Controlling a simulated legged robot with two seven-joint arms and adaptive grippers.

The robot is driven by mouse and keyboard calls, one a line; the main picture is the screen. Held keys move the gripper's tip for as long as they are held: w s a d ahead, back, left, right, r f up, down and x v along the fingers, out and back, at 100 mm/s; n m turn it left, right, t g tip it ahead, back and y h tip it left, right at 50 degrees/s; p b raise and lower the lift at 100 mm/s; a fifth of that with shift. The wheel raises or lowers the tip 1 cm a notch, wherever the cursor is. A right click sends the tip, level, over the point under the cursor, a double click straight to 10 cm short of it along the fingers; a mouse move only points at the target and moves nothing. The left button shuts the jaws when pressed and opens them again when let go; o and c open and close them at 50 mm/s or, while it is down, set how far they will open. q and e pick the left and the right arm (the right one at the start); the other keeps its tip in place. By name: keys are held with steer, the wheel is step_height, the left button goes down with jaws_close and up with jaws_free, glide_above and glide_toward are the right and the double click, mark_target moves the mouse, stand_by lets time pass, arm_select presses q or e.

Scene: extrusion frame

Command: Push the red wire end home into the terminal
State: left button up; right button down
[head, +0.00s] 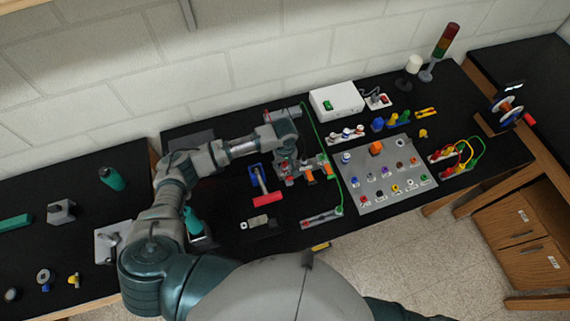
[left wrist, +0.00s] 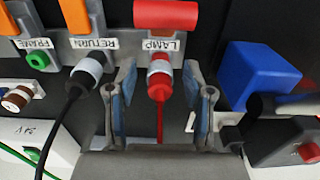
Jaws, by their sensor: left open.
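In the left wrist view the terminal is a grey block (left wrist: 119,45) with sockets labelled FRAME, RETURN and LAMP. The red wire end (left wrist: 160,88) stands at the LAMP socket, its tip inside a pale collar below the label; how deep it sits I cannot tell. A red lever (left wrist: 165,14) is above LAMP. My left gripper (left wrist: 161,88) is open, with one blue-padded finger on each side of the red wire end and gaps visible. In the head view my left gripper (head: 288,160) is over the terminal block and hides part of it. My right gripper is not in view.
A black wire (left wrist: 72,92) runs into RETURN close beside my left finger. A green plug (left wrist: 38,60) is at FRAME. A blue block (left wrist: 258,75) stands to the right. In the head view a grey panel with buttons (head: 385,203) lies right of the terminal.

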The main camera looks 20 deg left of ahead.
arm_select(q)
step_height(320, 180, up, 12)
steer(key=shift+f, duration=0.2)
stand_by(0.7)
